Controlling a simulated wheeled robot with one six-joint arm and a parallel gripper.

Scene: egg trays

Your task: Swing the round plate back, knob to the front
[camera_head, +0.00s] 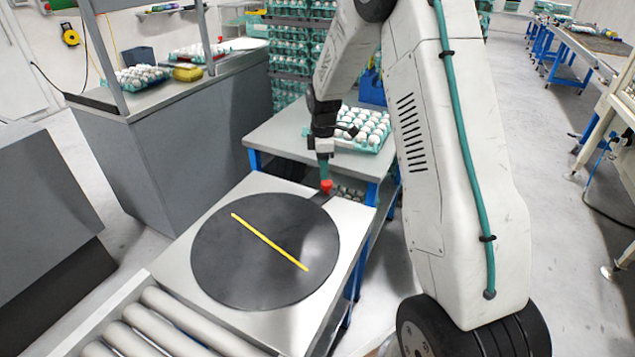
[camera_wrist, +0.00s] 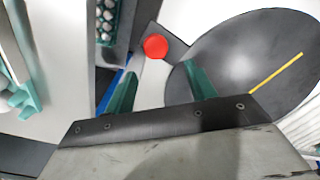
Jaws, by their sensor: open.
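The round plate (camera_head: 235,265) is black and flat, with a yellow stripe across it. It lies on a pale metal table top. It also shows in the wrist view (camera_wrist: 225,60). Its red knob (camera_head: 326,186) stands on a dark tab at the plate's far right edge, toward the back table. In the wrist view the knob (camera_wrist: 155,46) appears just beyond the gap between my fingertips. My gripper (camera_head: 324,168) points down close above the knob, with its teal fingers apart (camera_wrist: 160,72). Whether a finger touches the knob cannot be told.
A roller conveyor (camera_head: 175,325) adjoins the plate's table at the front left. Behind the plate, a table (camera_head: 285,135) holds a teal tray of white eggs (camera_head: 365,130). A grey counter (camera_head: 135,165) stands to the left. Open floor lies to the right.

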